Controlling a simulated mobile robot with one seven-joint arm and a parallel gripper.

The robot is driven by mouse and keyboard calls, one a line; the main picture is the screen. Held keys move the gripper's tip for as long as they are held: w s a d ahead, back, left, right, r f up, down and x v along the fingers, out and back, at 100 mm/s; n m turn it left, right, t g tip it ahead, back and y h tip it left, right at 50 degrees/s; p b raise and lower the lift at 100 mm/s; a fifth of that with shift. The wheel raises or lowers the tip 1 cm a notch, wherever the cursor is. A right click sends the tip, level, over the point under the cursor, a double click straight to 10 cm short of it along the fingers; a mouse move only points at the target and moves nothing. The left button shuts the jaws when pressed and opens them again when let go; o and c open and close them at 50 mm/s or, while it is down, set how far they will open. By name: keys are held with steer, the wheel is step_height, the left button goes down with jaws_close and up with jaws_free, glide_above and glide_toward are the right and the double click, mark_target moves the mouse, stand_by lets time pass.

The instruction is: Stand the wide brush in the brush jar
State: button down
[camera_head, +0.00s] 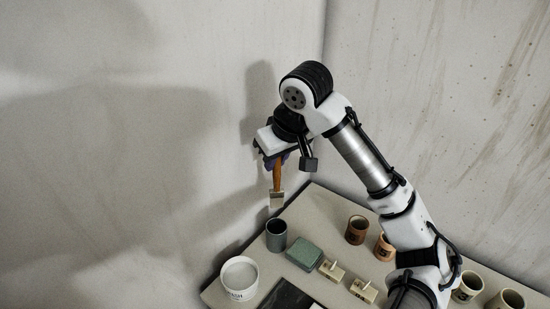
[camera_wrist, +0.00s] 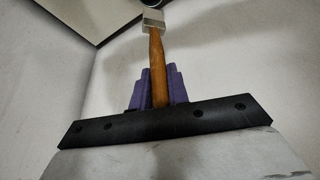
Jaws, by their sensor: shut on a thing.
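The wide brush (camera_head: 277,184) has a brown wooden handle and a pale, flat head. My gripper (camera_head: 275,162) is shut on its handle and holds it upright, head down, above the table's far left corner. In the wrist view the brush (camera_wrist: 157,62) stands out from between the purple fingers of the gripper (camera_wrist: 159,88). A dark grey, open-topped jar (camera_head: 276,237), which looks like the brush jar, stands on the table below the brush head. The brush head appears apart from the jar, above its rim. The inside of the jar is mostly dark.
A white lettered tub (camera_head: 240,278) stands left of the jar. A green block (camera_head: 304,254) lies to its right, near small cream blocks (camera_head: 331,271). Brown cups (camera_head: 356,230) stand farther right, and pale cups (camera_head: 468,287) stand near the right edge. Walls rise close behind the table.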

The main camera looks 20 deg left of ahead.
mark_target(279, 195)
steer(key=shift+f+b, duration=2.75)
steer(key=shift+f, duration=0.2)
steer(key=shift+f+b, duration=1.85)
steer(key=shift+f, duration=1.4)
steer(key=c, duration=1.3)
jaws_free()
steer(key=shift+r, duration=0.1)
steer(key=v, duration=1.3)
steer(key=shift+s+r, duration=0.1)
steer(key=shift+r, duration=0.25)
